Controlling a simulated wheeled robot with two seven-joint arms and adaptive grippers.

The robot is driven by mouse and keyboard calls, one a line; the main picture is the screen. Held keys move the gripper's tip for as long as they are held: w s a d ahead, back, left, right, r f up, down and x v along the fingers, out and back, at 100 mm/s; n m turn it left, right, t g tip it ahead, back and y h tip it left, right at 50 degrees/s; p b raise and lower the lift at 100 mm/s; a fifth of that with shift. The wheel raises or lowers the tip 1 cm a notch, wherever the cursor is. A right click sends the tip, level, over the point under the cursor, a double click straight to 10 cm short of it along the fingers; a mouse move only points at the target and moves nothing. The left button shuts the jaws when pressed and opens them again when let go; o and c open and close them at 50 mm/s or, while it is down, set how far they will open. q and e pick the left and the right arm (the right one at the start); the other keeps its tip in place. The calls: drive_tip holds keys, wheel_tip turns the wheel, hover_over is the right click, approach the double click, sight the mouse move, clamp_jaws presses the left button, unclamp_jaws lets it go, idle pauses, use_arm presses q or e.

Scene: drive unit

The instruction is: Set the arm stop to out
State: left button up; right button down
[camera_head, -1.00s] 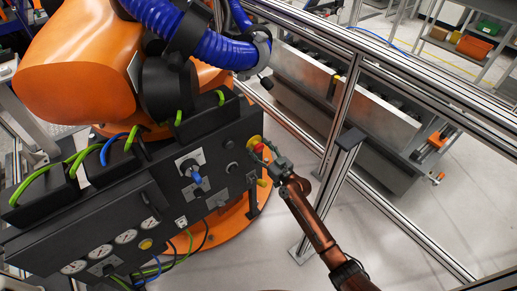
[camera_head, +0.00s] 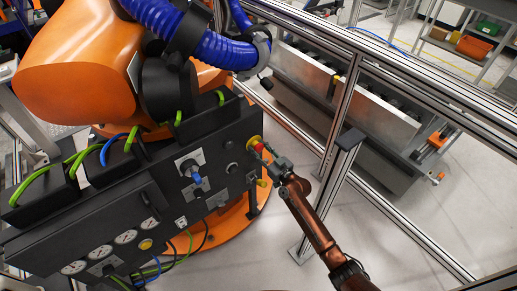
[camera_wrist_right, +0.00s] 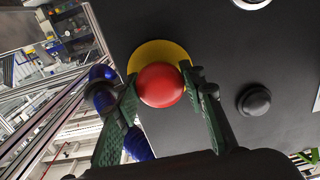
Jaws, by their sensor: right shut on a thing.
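The arm stop is a red mushroom button (camera_wrist_right: 160,86) on a round yellow base (camera_wrist_right: 158,52). In the head view the red button (camera_head: 258,146) sits at the right end of the black panel's front, partly hidden by my gripper. My right gripper (camera_head: 266,152) reaches it from the lower right. In the right wrist view the green fingers of my right gripper (camera_wrist_right: 160,80) stand on either side of the red head, shut on it. Whether the button is pressed in or out cannot be told. My left gripper is not in view.
The black panel (camera_head: 150,180) also carries a blue-handled switch (camera_head: 196,178), a black knob (camera_wrist_right: 254,100) and several round gauges or sockets. An orange robot arm (camera_head: 80,75) stands behind it. Metal fence posts (camera_head: 335,130) rise close to the right of my arm.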

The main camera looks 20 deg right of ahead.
drive_tip(key=shift+v, duration=0.75)
drive_tip(key=shift+f, duration=0.1)
drive_tip(key=c, duration=1.7)
unclamp_jaws()
drive_tip(key=o, duration=0.3)
drive_tip(key=shift+s+d, duration=0.1)
drive_tip(key=shift+o, duration=0.9)
drive_tip(key=v, duration=0.7)
drive_tip(key=shift+s, duration=0.2)
